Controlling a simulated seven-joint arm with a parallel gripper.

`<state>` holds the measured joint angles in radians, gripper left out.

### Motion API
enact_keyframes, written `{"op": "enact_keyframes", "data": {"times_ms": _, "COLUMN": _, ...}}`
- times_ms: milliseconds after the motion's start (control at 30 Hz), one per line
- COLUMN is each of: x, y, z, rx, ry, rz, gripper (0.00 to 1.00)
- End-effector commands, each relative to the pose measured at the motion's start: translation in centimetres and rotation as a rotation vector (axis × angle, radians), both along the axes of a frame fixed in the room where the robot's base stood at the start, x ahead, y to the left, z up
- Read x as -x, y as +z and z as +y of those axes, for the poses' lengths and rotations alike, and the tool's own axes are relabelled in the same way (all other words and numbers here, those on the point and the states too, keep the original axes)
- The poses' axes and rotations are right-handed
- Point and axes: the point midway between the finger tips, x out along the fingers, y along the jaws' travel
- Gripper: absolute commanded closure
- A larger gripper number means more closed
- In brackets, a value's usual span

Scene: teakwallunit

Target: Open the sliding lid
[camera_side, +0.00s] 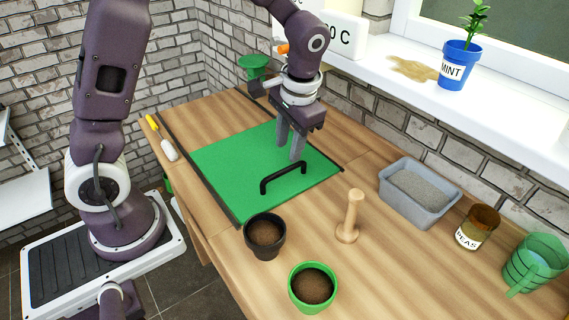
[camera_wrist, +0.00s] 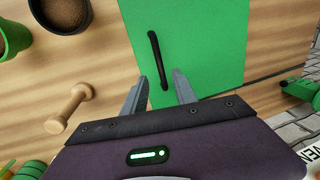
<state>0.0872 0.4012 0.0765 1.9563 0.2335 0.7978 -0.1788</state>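The sliding lid (camera_side: 225,165) is a flat green panel set between dark rails in the wooden worktop, and it lies in place. It also shows in the wrist view (camera_wrist: 215,45). A black bar handle (camera_side: 283,177) stands on the lid near its right edge in the side view. In the wrist view the handle (camera_wrist: 157,58) runs up and down, its lower end close to the fingertips. My gripper (camera_side: 291,151) is above the lid, just behind the handle, pointing down. In the wrist view my gripper (camera_wrist: 163,76) is open, with nothing visibly held between its two grey fingers.
Right of the lid stand a black pot (camera_side: 265,235), a green pot (camera_side: 312,288), a wooden dibber (camera_side: 350,215), a grey tray (camera_side: 418,192), a peas jar (camera_side: 477,226) and a green cup (camera_side: 534,263). A yellow-and-white tool (camera_side: 161,138) lies left. Bare wood separates the items.

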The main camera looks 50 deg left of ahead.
Motion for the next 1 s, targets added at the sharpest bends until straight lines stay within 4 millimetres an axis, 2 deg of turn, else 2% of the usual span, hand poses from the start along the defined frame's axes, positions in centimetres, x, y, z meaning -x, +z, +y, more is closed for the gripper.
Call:
{"op": "enact_keyframes", "data": {"times_ms": 333, "x": 0.1, "y": -6.0, "z": 1.2, "rx": -0.002, "ry": 0.001, "rz": 0.008, "gripper": 0.66}}
{"op": "enact_keyframes", "data": {"times_ms": 467, "x": 0.0, "y": -6.9, "z": 1.3, "rx": 0.000, "ry": 0.001, "rz": 0.004, "gripper": 0.66}}
{"op": "enact_keyframes", "data": {"times_ms": 667, "x": 0.0, "y": -6.9, "z": 1.4, "rx": 0.000, "ry": 0.001, "rz": 0.004, "gripper": 0.66}}
{"op": "enact_keyframes", "data": {"times_ms": 867, "x": 0.0, "y": -6.9, "z": 1.4, "rx": 0.000, "ry": 0.001, "rz": 0.004, "gripper": 1.00}}
{"op": "enact_keyframes", "data": {"times_ms": 1000, "x": 0.0, "y": -6.9, "z": 1.4, "rx": 0.000, "ry": 0.001, "rz": 0.004, "gripper": 1.00}}
